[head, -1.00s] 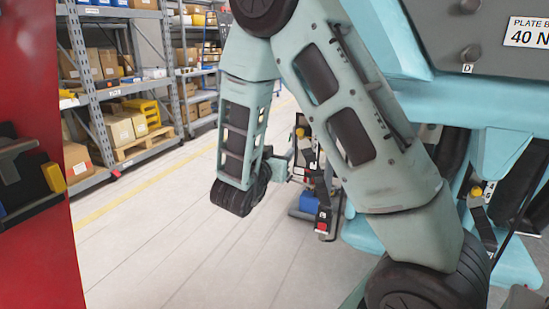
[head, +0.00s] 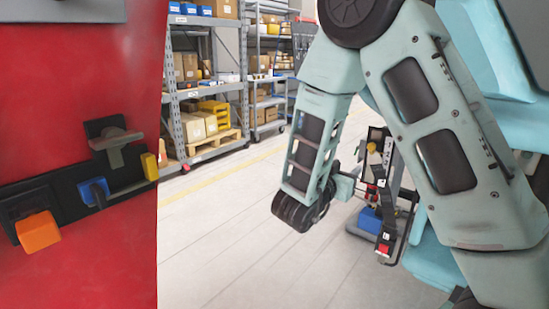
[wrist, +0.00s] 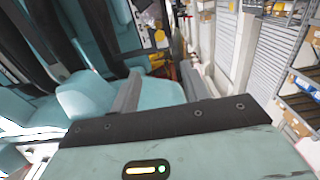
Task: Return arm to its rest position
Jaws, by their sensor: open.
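My teal arm (head: 425,130) crosses the right half of the head view, folded. Its upper link runs down to the lower right, and a shorter link (head: 316,145) hangs to a black joint (head: 303,207) above the floor. My gripper is hard to make out past that joint in the head view. In the wrist view, my gripper (wrist: 161,88) shows two grey fingers standing apart, with nothing seen held between them. A teal surface lies behind the fingers in that view; I cannot tell how close it is.
A red panel (head: 80,215) with a black latch strip and an orange block (head: 38,231) fills the left. Shelving (head: 205,90) with boxes stands at the back. A wheeled stand with a blue box (head: 370,219) is close behind my arm. The floor (head: 225,235) at centre is clear.

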